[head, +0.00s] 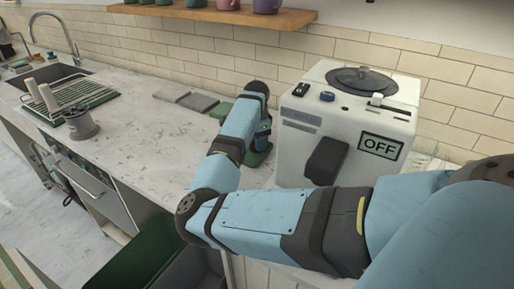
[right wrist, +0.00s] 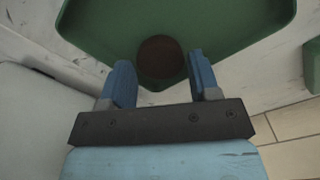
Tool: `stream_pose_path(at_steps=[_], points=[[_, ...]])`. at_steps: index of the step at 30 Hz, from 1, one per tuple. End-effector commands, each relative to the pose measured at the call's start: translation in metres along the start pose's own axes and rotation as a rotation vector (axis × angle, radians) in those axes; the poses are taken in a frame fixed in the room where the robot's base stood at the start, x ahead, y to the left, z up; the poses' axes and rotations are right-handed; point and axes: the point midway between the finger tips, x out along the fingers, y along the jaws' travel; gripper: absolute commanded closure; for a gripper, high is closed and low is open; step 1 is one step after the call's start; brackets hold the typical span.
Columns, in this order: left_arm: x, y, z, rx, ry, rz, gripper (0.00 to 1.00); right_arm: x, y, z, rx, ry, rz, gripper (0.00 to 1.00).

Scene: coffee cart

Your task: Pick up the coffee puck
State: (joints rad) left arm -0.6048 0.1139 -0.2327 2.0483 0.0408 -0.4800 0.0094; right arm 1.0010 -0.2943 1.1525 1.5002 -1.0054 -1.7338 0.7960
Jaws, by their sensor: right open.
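The coffee puck (right wrist: 160,57) is a dark brown round disc lying on a green tray (right wrist: 215,25) in the right wrist view. My right gripper (right wrist: 161,80) is open, with its two blue fingers spread on either side of the puck's near edge and nothing between them. I cannot tell how high above the puck the fingers are. In the head view my right arm reaches over the green tray (head: 258,158), beside the white machine, and hides the puck. My left gripper is not in view.
A white machine (head: 297,112) with an OFF display stands just right of my right arm. A grey cup-shaped container (head: 80,124) and a green rack (head: 90,94) are on the left counter by the sink (head: 60,77). The counter middle (head: 150,140) is clear.

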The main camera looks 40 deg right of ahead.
Motion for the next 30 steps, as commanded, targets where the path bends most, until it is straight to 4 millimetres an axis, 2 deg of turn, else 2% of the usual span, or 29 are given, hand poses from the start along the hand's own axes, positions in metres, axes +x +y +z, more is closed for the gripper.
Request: stream_pose_path(at_steps=[1, 3, 9, 11, 13, 21, 26, 30], points=[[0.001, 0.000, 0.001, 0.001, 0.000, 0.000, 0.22, 0.009, 0.001, 0.000, 0.000, -0.001, 0.002, 0.44], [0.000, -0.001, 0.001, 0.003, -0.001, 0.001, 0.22, 0.014, 0.000, 0.001, -0.001, 0.000, 0.000, 0.44], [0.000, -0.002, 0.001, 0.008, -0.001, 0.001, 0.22, 0.015, 0.000, 0.001, -0.001, 0.000, -0.001, 0.44], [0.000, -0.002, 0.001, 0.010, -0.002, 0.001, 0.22, 0.015, 0.000, 0.001, -0.001, 0.000, -0.001, 0.55], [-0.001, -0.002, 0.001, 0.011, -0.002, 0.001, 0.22, 0.015, 0.000, 0.001, 0.000, 0.000, -0.001, 0.71], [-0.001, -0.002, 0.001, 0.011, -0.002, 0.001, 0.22, 0.014, 0.000, 0.000, 0.000, 0.000, -0.001, 0.74], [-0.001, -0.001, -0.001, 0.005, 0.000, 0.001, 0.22, -0.002, 0.000, 0.000, 0.001, 0.000, -0.002, 0.74], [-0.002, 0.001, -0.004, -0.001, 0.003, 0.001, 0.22, -0.030, -0.001, 0.000, 0.001, 0.000, -0.004, 0.74]])
